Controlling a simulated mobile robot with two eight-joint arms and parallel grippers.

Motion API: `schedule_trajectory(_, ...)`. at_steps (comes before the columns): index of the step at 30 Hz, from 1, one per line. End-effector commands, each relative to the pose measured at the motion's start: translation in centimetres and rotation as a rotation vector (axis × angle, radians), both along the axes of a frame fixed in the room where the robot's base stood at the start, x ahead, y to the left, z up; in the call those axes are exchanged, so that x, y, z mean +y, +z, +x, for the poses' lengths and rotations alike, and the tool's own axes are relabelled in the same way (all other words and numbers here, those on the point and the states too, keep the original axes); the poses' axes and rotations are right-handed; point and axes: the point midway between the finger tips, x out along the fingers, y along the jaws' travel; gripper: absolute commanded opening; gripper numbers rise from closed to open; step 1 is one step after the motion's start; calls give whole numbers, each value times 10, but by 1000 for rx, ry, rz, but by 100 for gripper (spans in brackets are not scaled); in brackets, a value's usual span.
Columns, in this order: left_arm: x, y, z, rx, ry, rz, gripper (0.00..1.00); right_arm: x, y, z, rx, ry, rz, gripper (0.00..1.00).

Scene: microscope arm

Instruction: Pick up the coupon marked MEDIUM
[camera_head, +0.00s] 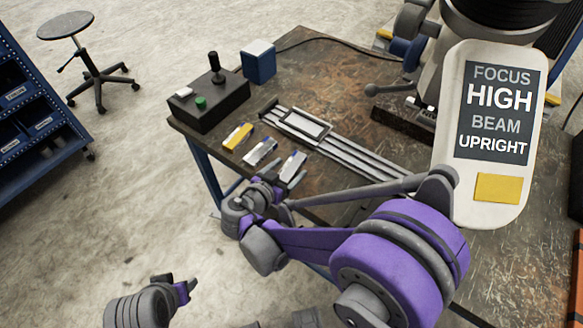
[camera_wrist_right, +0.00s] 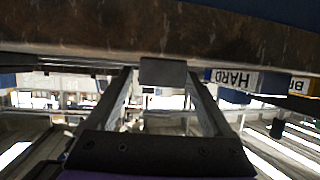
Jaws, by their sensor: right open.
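Three small coupons lie side by side near the table's left edge: one yellow-ended (camera_head: 237,136), one with a blue band (camera_head: 261,151), and one silver-grey (camera_head: 292,167), nearest my right gripper (camera_head: 280,183). In the right wrist view, my right gripper (camera_wrist_right: 160,82) is open, and a grey block end (camera_wrist_right: 163,71), apparently the nearest coupon's, shows between its fingertips. Its label is not readable. Beside it, upside down, are a coupon marked HARD (camera_wrist_right: 234,79) and a partly cut-off yellow one (camera_wrist_right: 301,86). Part of my left arm's end shows at the bottom left; its jaws are unclear.
A slotted metal rail fixture (camera_head: 330,143) lies just behind the coupons. A black control box (camera_head: 208,103) with a joystick and a blue block (camera_head: 259,62) stand farther back. A display panel (camera_head: 497,110) reads FOCUS HIGH, BEAM UPRIGHT. The table's edge (camera_head: 205,160) is close to the coupons.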

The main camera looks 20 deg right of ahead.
Motion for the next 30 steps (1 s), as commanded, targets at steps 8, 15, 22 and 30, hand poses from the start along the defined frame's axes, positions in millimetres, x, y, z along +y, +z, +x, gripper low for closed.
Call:
schedule_trajectory(8,0,0,0,0,0,0,50,-5,-2,4,0,1,0,85)
schedule_trajectory(15,0,0,0,0,0,0,50,-4,-2,4,0,1,0,49)
schedule_trajectory(22,0,0,0,0,0,0,50,-4,-2,4,0,1,0,8)
schedule_trajectory(30,0,0,0,0,0,0,50,-4,-2,4,0,1,-1,0)
